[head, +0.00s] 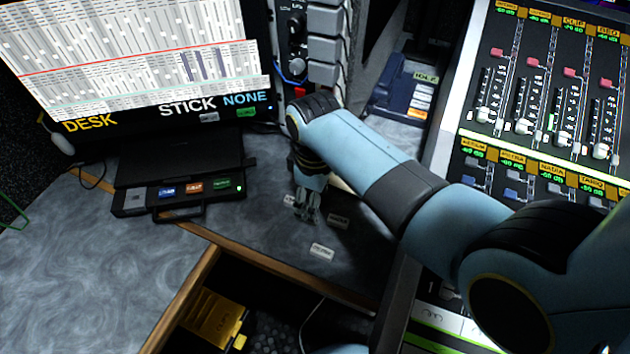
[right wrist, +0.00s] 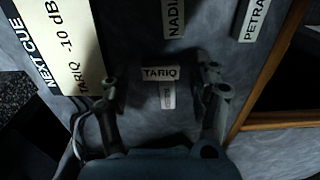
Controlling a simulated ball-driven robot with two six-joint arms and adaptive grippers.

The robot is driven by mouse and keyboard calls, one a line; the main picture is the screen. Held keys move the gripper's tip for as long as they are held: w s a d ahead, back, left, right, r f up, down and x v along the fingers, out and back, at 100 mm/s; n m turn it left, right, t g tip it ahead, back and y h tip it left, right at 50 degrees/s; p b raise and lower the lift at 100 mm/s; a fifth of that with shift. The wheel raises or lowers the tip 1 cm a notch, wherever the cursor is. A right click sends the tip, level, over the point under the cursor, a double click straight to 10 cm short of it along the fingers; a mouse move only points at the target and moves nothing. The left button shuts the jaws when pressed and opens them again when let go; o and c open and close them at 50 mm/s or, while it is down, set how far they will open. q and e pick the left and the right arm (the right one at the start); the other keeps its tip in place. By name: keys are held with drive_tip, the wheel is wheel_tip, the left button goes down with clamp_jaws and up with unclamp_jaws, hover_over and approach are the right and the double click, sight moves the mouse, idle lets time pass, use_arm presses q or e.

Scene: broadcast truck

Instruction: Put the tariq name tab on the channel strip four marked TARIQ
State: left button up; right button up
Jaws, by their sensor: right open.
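The tariq name tab (right wrist: 160,73) is a small white tab with black lettering, lying on the grey desk between my right fingers in the right wrist view. A small pale label (right wrist: 167,96) shows just below its lettering. My right gripper (right wrist: 162,84) is open, one finger on each side of the tab, with gaps to both. In the head view my right gripper (head: 308,208) is low over the desk, beside a partly covered tab (head: 290,201). The channel strip labelled TARIQ (head: 592,182) is the rightmost visible on the mixer's lower label row. My left gripper is out of view.
NADIA (right wrist: 173,18) and PETRA (right wrist: 255,20) tabs lie nearby. A NEXT CUE card (right wrist: 68,50) lies left in the wrist view. An open drawer (head: 190,290) is below the desk's wooden edge. A keypad box (head: 180,195) stands left; the mixer (head: 465,130) rises right.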

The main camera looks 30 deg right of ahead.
wheel_tip(320, 180, up, 10)
drive_tip(key=p, duration=0.2)
drive_tip(key=shift+r, duration=0.2)
drive_tip(key=shift+o, duration=0.4)
drive_tip(key=shift+r, duration=0.25)
drive_tip(key=f, duration=0.4)
drive_tip(key=w+f, duration=0.1)
drive_tip(key=f, duration=0.1)
drive_tip(key=shift+w+f+b, duration=0.1)
drive_tip(key=shift+f+b, duration=0.2)
drive_tip(key=shift+b, duration=0.05)
drive_tip(key=f, duration=0.3)
drive_tip(key=f+b, duration=0.1)
drive_tip(key=f, duration=0.1)
drive_tip(key=shift+s+a+f, duration=0.2)
drive_tip(key=shift+s+a, duration=0.1)
drive_tip(key=c, duration=1)
